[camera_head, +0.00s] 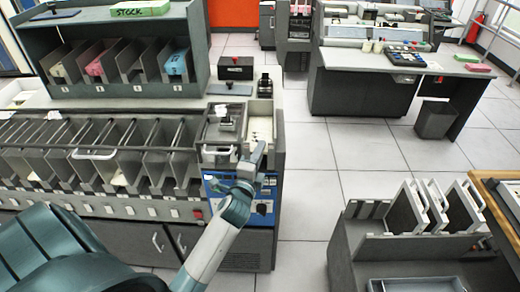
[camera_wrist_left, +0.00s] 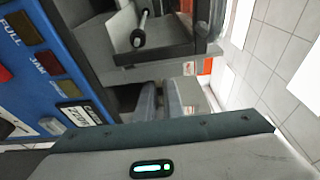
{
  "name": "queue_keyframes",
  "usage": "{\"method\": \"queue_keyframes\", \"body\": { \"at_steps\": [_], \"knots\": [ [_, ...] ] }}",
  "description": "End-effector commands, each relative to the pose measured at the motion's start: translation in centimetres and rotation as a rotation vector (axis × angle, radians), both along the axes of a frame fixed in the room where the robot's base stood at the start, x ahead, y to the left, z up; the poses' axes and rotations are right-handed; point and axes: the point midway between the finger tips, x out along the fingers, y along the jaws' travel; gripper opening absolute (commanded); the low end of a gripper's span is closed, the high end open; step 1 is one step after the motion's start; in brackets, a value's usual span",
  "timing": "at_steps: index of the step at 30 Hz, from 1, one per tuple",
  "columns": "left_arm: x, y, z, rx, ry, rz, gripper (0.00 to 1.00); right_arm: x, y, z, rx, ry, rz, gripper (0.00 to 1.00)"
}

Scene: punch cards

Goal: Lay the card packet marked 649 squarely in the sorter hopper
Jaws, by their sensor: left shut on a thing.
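My left gripper (camera_head: 259,156) reaches over the blue control panel at the sorter's right end, at the near edge of a narrow grey tray (camera_head: 250,105) with cream cards in it. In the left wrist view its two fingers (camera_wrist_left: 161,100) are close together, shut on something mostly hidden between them. I cannot make out the held thing or any 649 marking. The cream cards (camera_head: 260,128) lie in the tray beyond the fingers. Beside them is a grey open box (camera_head: 223,122) with a dark block, which may be the hopper. My right gripper is not in view.
The blue panel (camera_head: 238,201) with buttons is below the gripper. A row of sorter pockets (camera_head: 110,150) fills the left. A shelf with bins (camera_head: 125,65) stands behind. A rack of grey plates (camera_head: 430,205) is at the lower right, across clear floor.

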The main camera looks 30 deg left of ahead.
Motion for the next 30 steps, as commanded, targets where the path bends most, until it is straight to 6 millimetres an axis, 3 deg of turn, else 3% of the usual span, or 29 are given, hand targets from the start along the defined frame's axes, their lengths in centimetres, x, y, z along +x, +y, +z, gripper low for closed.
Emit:
{"method": "queue_keyframes", "body": {
  "at_steps": [10,26,27,29,30],
  "knots": [
    [0.0,0.0,-2.1,0.001,-0.001,0.000,0.00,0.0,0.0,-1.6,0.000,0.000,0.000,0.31],
    [0.0,0.0,-2.5,0.001,-0.001,0.000,0.00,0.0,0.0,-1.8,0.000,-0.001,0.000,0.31],
    [0.0,0.0,-2.5,0.001,-0.001,0.000,0.17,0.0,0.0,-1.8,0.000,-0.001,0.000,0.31],
    [0.0,0.0,-2.5,0.001,-0.001,0.000,0.29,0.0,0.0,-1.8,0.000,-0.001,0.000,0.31],
    [0.0,0.0,-2.5,0.001,-0.001,0.000,0.29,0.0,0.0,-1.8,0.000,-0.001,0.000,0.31]
  ]
}}
